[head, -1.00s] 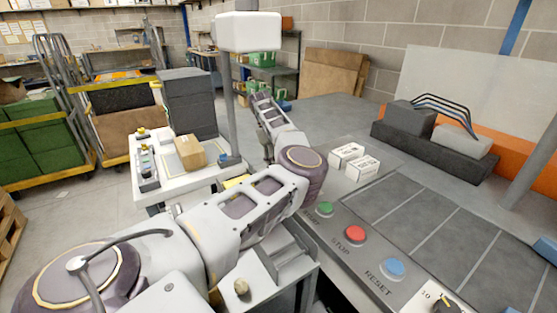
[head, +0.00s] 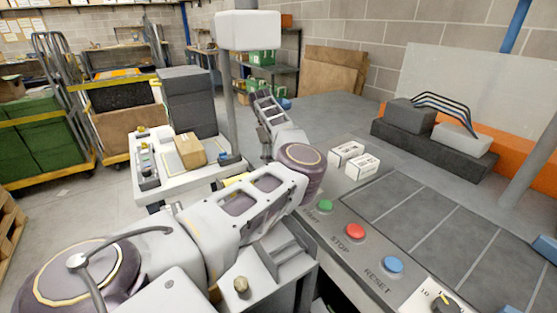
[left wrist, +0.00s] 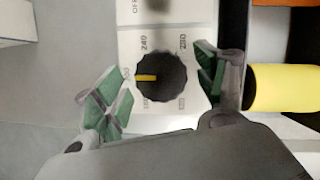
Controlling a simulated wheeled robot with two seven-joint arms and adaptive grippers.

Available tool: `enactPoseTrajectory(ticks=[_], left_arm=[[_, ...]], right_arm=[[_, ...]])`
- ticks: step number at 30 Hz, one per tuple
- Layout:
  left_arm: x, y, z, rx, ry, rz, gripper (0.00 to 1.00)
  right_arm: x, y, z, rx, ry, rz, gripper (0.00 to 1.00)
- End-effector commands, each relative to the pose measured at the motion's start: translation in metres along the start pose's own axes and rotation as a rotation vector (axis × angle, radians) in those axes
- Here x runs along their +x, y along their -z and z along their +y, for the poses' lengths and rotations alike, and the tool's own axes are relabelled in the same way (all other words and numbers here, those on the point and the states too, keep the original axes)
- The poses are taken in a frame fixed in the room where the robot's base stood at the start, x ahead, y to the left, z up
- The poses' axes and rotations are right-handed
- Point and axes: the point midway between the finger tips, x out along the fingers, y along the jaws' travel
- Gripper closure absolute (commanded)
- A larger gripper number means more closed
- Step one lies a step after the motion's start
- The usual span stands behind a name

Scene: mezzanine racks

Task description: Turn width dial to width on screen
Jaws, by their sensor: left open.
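A black round dial (left wrist: 161,77) with a yellow pointer sits on a white panel (left wrist: 190,20) in the left wrist view. The pointer faces left in the picture, towards a number partly hidden by a finger. Numbers ring the dial; 240 is at upper left and 280 seems to be at upper right. My left gripper (left wrist: 163,88) is open, its green-padded fingers on either side of the dial, with gaps to it. In the head view my left arm hides its own gripper. No screen reading shows. My right gripper is not in view.
A yellow cylinder (left wrist: 283,88) lies right of the gripper in the wrist view. In the head view, green, red (head: 355,231) and blue buttons and another black dial (head: 445,303) line a panel at right. A white box on a pole (head: 248,30) stands behind my arm.

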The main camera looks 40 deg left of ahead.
Motion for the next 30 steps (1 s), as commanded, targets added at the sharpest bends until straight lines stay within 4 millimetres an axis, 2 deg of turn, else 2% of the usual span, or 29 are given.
enactPoseTrajectory(ticks=[11, 30], left_arm=[[-0.008, 0.0, 0.0, 0.0, -0.001, -0.001, 0.29], [-0.069, 0.0, 0.0, 0.001, -0.002, -0.001, 0.29]], right_arm=[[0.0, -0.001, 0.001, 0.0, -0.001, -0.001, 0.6], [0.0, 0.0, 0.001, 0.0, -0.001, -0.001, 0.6]])
